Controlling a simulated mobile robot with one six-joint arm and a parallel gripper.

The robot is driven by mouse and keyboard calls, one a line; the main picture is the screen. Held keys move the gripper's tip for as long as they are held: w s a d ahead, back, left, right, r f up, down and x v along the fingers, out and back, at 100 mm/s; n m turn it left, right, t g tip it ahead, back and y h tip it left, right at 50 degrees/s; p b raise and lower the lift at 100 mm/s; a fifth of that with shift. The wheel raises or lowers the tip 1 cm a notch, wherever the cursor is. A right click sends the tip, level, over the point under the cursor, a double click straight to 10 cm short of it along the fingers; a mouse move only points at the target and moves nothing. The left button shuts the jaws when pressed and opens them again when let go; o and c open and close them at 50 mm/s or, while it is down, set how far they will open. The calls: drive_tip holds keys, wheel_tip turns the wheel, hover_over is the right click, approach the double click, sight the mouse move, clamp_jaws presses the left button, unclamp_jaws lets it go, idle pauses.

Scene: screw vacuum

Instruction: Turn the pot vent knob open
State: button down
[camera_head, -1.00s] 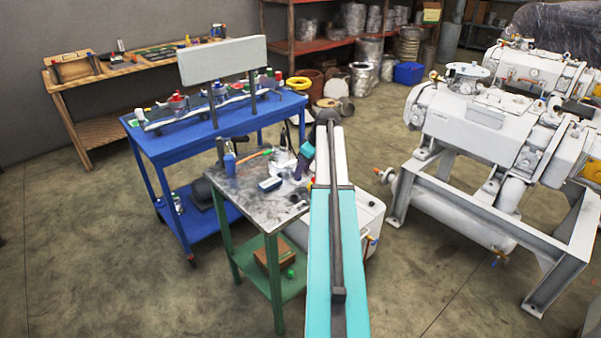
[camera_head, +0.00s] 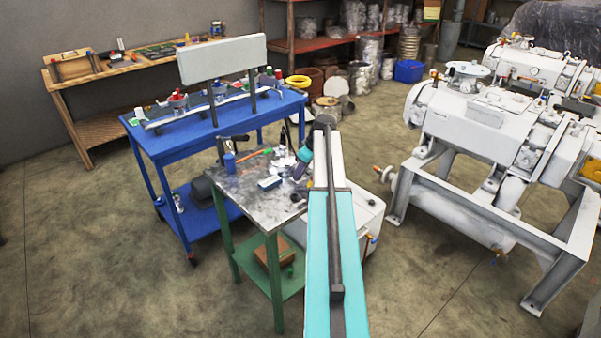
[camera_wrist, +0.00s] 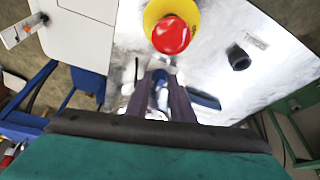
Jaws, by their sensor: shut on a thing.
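My gripper (camera_wrist: 161,72) shows in the wrist view as two dark fingers, shut on a small part that they mostly hide, taken to be the pot vent knob. A strip of blue shows between the fingers. A red mushroom-shaped button (camera_wrist: 170,35) on a yellow base stands just beyond the fingertips. In the head view my gripper (camera_head: 301,168) is over the right back part of the metal-topped green table (camera_head: 238,188), beside small pale items. The knob's turn angle cannot be told from these frames.
A large grey pump machine (camera_head: 480,125) stands at right. Open floor lies in front.

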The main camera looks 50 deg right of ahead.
drive_tip(key=shift+a+m, duration=0.1)
drive_tip(key=shift+m, duration=0.4)
drive_tip(key=m, duration=0.1)
drive_tip(key=m+h, duration=0.1)
drive_tip(key=m, duration=0.1)
drive_tip(key=shift+a+m+h+b, duration=0.25)
drive_tip(key=shift+m+h+b, duration=0.15)
drive_tip(key=m+h, duration=0.1)
drive_tip(key=m, duration=0.1)
drive_tip(key=m+g, duration=0.1)
drive_tip(key=m, duration=0.2)
drive_tip(key=shift+w+a+h, duration=0.1)
drive_tip(key=shift+a+h, duration=0.05)
drive_tip(key=shift+h, duration=0.25)
drive_tip(key=shift+m, duration=0.4)
drive_tip(key=c, duration=1.5)
unclamp_jaws()
drive_tip(key=shift+c, duration=0.2)
drive_tip(key=shift+n, duration=0.4)
